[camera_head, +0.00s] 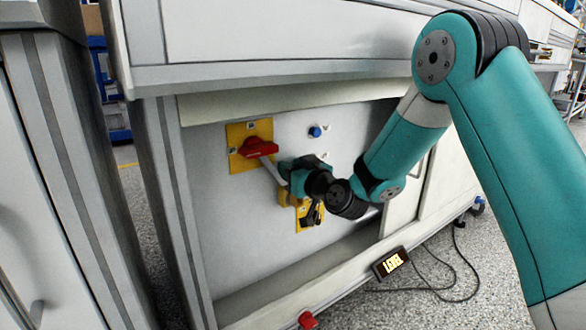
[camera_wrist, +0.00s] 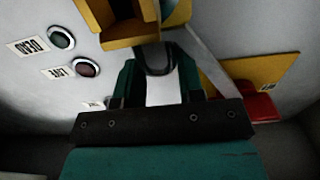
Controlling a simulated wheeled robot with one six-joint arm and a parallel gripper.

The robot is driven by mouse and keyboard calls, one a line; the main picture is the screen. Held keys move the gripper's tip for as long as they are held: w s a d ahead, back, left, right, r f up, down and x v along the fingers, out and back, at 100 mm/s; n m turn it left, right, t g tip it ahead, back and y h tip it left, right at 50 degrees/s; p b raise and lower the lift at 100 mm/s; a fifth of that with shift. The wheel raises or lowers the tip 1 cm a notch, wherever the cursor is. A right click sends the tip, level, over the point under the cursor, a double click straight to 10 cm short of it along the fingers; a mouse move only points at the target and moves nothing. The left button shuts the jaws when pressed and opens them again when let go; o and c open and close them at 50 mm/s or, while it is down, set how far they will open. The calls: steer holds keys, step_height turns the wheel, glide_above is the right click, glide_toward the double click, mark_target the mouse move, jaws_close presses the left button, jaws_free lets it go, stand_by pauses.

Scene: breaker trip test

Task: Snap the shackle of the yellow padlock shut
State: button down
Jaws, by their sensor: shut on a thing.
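The yellow padlock (camera_head: 285,198) hangs at the panel just below my gripper (camera_head: 290,176) in the head view, mostly hidden by it. In the wrist view its yellow body (camera_wrist: 122,45) is at the top, and the dark curved shackle (camera_wrist: 154,68) lies between the two teal fingers of my gripper (camera_wrist: 158,75). The fingers appear closed around the shackle. Whether the shackle's legs are seated in the body cannot be told.
A red rotary handle (camera_head: 259,147) sits on a yellow plate (camera_head: 237,134) at upper left. A grey bar (camera_wrist: 210,62) runs beside my gripper. A lower yellow plate (camera_head: 304,225) carries a dark lever. A blue button (camera_head: 315,132) is above right. A lit display (camera_head: 392,263) stands below.

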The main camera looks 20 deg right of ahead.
steer(key=shift+f+b, duration=1.15)
steer(key=shift+b, duration=0.15)
steer(key=shift+r, duration=0.1)
steer(key=c, duration=0.7)
jaws_free()
steer(key=shift+s, duration=0.1)
